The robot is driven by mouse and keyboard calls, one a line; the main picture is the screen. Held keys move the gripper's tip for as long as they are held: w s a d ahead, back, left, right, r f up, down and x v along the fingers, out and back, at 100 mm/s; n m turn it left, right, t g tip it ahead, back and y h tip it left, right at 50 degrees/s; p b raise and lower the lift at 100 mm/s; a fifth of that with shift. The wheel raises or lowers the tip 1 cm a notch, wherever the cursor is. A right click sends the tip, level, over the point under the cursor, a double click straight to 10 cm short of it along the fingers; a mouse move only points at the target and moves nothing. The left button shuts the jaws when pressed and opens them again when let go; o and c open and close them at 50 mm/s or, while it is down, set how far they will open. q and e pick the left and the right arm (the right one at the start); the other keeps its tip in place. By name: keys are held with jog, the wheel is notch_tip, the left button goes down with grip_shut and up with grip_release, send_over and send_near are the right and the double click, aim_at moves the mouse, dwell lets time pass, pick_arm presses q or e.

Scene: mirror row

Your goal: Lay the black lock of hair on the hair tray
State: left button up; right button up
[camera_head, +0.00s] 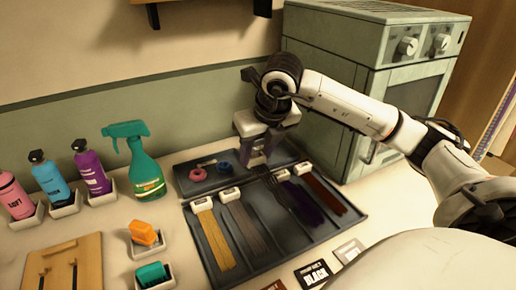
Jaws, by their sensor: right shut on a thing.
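The hair tray (262,262) is a dark tray with slots on the counter at the middle. Blond (213,240), grey-brown (245,228), purple (305,205) and dark red (325,194) locks lie in it, with pale clips at their upper ends. My right gripper (262,158) is low over the back part of the tray, pointing down and shut. The black lock (283,196) trails from below the gripper toward the tray's middle, beside the purple lock. The gripper hides its upper end, and I cannot tell whether its strands touch the tray. My left gripper is out of view.
A pink ring (197,174) and a blue ring (225,168) lie in the tray's back part. A green spray bottle (140,160) and several bottles stand left. A green cabinet (350,75) stands close behind my right arm. Cards, one reading BLACK (314,274), lie in front.

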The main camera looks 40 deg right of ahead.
aim_at(258, 161)
jog(key=shift+f+b, duration=1)
jog(key=shift+f, duration=0.55)
notch_tip(258, 161, down, 3)
jog(key=b, duration=0.2)
jog(key=shift+f+b, duration=0.2)
jog(key=shift+b, duration=0.2)
jog(key=shift+f+b, duration=0.75)
jog(key=shift+f, duration=0.05)
jog(key=shift+s+f+b, duration=0.1)
jog(key=shift+f+b, duration=0.15)
jog(key=shift+b, duration=0.1)
jog(key=o, duration=1.4)
